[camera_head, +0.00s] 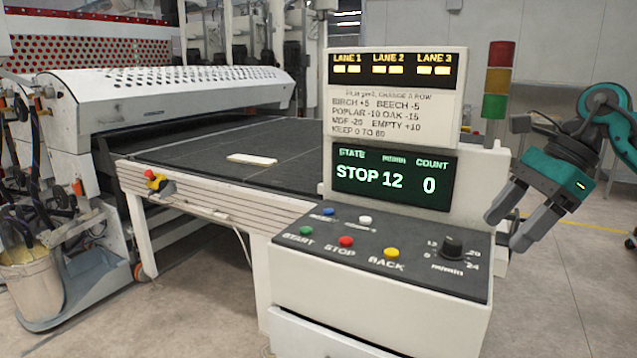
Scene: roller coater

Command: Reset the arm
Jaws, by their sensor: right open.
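My right gripper (512,222) is at the right, beside the control console, with its fingers pointing down and to the left. It is open and nothing shows between its fingers. It is apart from the console's button panel (385,252). My right arm (600,115) comes in from the right edge, teal and dark grey. My left gripper is not in view.
The console has coloured buttons, a black knob (452,247) and a display (392,182) reading STOP 12 and COUNT 0. A pale board (252,159) lies on the dark conveyor (215,140). A signal tower (497,80) stands behind.

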